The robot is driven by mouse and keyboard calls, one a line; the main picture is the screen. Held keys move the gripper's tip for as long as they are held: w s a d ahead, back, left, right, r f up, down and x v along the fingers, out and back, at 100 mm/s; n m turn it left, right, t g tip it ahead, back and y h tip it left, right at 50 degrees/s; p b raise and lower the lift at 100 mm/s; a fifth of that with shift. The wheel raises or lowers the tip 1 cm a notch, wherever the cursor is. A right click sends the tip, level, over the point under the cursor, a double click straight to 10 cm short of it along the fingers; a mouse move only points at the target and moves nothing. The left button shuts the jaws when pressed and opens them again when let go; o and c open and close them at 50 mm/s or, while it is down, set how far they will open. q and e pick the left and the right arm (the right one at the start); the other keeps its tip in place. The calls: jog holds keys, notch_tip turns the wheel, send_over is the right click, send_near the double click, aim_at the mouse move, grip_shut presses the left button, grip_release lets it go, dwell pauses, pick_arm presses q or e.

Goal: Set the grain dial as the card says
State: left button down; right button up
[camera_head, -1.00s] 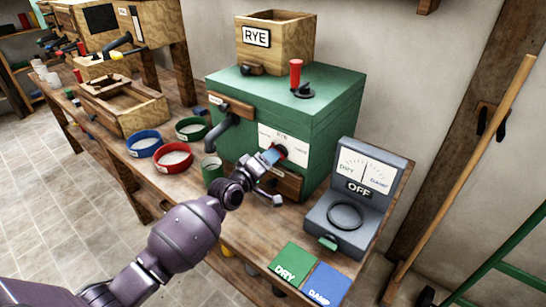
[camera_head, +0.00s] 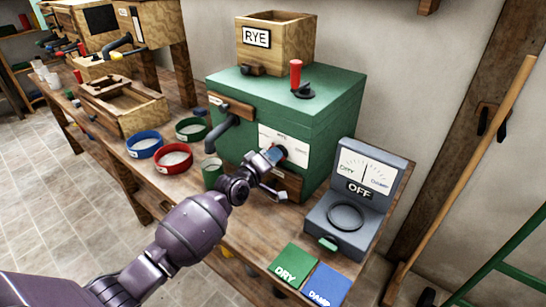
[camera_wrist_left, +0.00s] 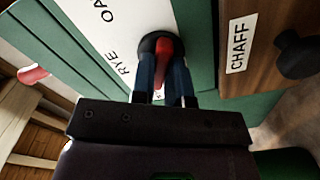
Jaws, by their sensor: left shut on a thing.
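The green mill (camera_head: 315,128) stands on the bench with a white dial plate (camera_head: 297,154) on its front. In the left wrist view the plate (camera_wrist_left: 104,15) shows the words RYE and part of another, "OA". The grain dial (camera_wrist_left: 162,46) is a round black knob with a red bar. My left gripper (camera_head: 275,154) is at the plate, its blue fingertips shut on the dial from both sides and partly hiding it. I cannot tell which word the red bar points at. The card on the hopper (camera_head: 257,37) reads RYE. My right gripper is not in view.
A CHAFF drawer (camera_wrist_left: 262,45) with a dark knob is close beside the dial. A grey meter (camera_head: 350,210) reading OFF stands right of the mill. Green DRY (camera_head: 292,264) and blue DAMP (camera_head: 327,284) cards lie in front. Red, blue and green bowls are to the left.

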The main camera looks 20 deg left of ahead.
pick_arm(q)
jog(key=shift+r+m, duration=0.1)
jog(key=shift+m, duration=0.8)
jog(key=shift+s+d+m+p, duration=0.1)
jog(key=shift+m+p, duration=0.7)
jog(key=shift+m, duration=1.7)
jog(key=shift+d+m+p, duration=0.1)
jog(key=shift+m+p, duration=0.65)
jog(key=shift+m, duration=1.75)
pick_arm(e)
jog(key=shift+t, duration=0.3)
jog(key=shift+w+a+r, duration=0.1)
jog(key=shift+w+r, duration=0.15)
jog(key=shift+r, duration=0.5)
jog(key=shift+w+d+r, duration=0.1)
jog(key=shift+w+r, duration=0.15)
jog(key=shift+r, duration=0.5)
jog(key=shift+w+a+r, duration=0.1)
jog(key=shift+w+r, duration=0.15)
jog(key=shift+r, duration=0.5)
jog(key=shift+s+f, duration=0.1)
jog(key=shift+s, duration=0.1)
